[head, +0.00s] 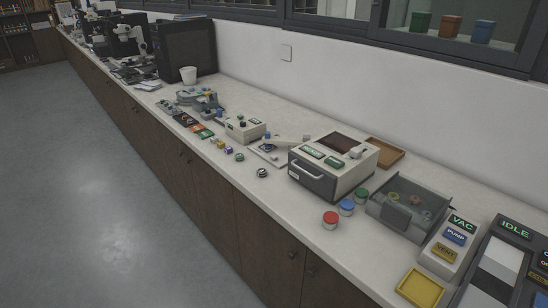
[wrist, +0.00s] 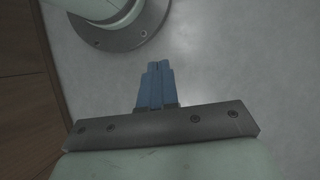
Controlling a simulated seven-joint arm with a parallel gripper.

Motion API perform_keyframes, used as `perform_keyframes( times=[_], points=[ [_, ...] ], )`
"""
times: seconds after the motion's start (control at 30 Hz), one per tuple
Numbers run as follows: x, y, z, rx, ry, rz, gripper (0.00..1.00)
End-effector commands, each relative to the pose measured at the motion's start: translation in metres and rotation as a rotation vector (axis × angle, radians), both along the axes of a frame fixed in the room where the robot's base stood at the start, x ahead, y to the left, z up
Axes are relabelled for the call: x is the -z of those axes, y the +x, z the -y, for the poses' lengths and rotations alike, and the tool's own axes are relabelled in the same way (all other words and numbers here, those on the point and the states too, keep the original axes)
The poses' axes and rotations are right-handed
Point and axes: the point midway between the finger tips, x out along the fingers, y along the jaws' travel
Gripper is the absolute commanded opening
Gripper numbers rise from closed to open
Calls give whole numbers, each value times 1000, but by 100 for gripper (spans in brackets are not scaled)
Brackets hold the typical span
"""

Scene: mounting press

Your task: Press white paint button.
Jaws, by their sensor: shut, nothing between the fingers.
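I cannot make out a button marked as white paint in the head view. At its lower right, a dark grey unit has a display reading IDLE (head: 515,229) and a large white-and-grey panel (head: 502,259); the right picture edge cuts off its small blue and yellow keys. My gripper (wrist: 155,66) shows only in the wrist view. Its blue fingers are together, with nothing between them, above a plain grey surface. My gripper is not in the head view, so its distance from the unit cannot be told.
Beside the unit are a VAC box (head: 454,240), a yellow tray (head: 420,287) and a clear-lidded chamber (head: 409,208). Small items line the counter farther left.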

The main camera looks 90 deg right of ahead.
Motion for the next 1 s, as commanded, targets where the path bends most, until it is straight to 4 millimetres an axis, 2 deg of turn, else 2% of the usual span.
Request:
perform_keyframes(
  times=[0.03,0.2,0.5,0.73,1.0],
  points=[
    [-2,12,12,60,-7,6,0],
    [-14,42,49,257,-26,12,0],
    [-43,86,127,605,-47,17,0],
    [-71,108,195,866,-51,13,0],
    [-111,118,283,1168,-42,3,0]
  ],
)
